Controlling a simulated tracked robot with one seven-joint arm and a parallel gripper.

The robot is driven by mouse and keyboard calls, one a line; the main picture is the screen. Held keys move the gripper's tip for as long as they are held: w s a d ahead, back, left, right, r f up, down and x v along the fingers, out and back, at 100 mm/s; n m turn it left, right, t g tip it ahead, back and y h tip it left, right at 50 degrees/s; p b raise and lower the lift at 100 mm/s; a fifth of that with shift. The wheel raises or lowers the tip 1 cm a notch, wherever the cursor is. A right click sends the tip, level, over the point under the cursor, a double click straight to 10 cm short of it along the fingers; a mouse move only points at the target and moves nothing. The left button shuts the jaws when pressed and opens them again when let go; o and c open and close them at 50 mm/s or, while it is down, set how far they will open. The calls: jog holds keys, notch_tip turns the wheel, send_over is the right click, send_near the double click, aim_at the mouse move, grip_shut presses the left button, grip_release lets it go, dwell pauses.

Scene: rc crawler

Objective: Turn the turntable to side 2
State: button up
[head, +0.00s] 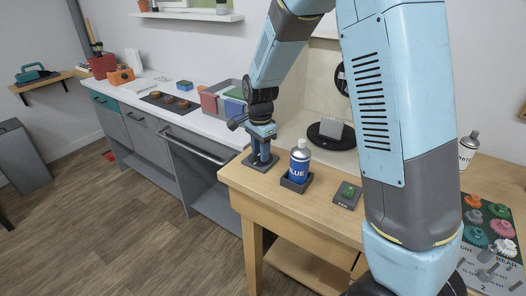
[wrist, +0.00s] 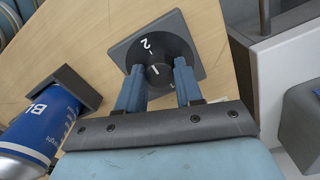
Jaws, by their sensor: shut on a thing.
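My gripper (head: 262,137) points down at the left end of the wooden bench, with its fingers on either side of a dark round knob. In the wrist view my gripper (wrist: 157,74) is shut on this knob (wrist: 159,79), which stands on a square grey plate (wrist: 196,52). A white "2" shows on the dial, with a short white mark on the knob on that side; other markings are hidden. The turntable (head: 318,138), a black disc, lies in a pale booth at the back of the bench and bears a grey block (head: 331,128).
A blue spray can (head: 300,166) stands in a dark holder just right of the knob; it also shows in the wrist view (wrist: 40,125). A small box with a green button (head: 348,192) is farther right. A gear board (head: 488,235) lies at the far right.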

jog(key=shift+m, duration=0.5)
jog(key=o, duration=1)
jog(key=shift+o, duration=0.2)
jog(key=shift+r, duration=0.55)
notch_tip(320, 180, up, 13)
jog(key=shift+f, duration=0.2)
